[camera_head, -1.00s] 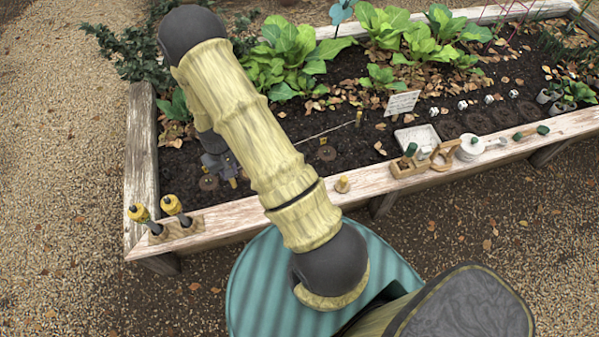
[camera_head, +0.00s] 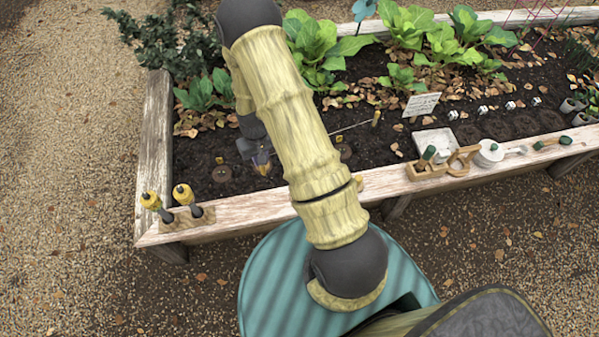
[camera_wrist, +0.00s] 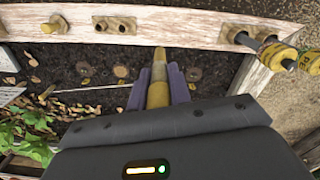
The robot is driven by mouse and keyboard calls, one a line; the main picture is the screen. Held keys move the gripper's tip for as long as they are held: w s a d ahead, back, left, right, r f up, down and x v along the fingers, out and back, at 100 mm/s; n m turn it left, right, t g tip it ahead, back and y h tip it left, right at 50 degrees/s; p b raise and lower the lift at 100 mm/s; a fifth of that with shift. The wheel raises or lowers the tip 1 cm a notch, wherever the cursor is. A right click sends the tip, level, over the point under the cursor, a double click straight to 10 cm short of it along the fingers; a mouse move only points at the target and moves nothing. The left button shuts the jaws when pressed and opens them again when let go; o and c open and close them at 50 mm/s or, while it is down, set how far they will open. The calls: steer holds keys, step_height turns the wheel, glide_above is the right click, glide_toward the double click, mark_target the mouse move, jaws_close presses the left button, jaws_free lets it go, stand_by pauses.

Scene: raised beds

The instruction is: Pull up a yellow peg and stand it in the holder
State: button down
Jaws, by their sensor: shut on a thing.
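My gripper (camera_wrist: 158,82) is shut on a yellow peg (camera_wrist: 158,68), which sticks out beyond its purple fingers. In the head view my gripper (camera_head: 256,158) hangs over the dark soil near the front rim, with the peg's yellow end (camera_head: 262,170) below it. I cannot tell whether that end touches the soil. A wooden block with two empty holes (camera_wrist: 115,25) lies on the rim in the wrist view; my arm hides it in the head view. Another yellow peg (camera_head: 376,118) stands in the soil with a string at it.
Two yellow-headed tools (camera_head: 152,202) stand in a wooden block (camera_head: 200,222) at the bed's left corner. A small block with a peg-like top (camera_wrist: 55,24) sits on the rim. Dark discs (camera_head: 222,173) lie in the soil.

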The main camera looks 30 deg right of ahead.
steer(key=s+d+f+n+b, duration=0.1)
steer(key=s+d+f+b, duration=0.1)
steer(key=d+f+b, duration=1)
step_height(320, 180, down, 4)
steer(key=b, duration=0.4)
steer(key=shift+d+r, duration=0.2)
steer(key=shift+d, duration=0.15)
steer(key=shift+f, duration=0.1)
step_height(320, 180, down, 6)
steer(key=b, duration=0.5)
steer(key=shift+s+r, duration=0.1)
steer(key=shift+r, duration=0.1)
steer(key=shift+a+f, duration=0.1)
steer(key=shift+f, duration=0.1)
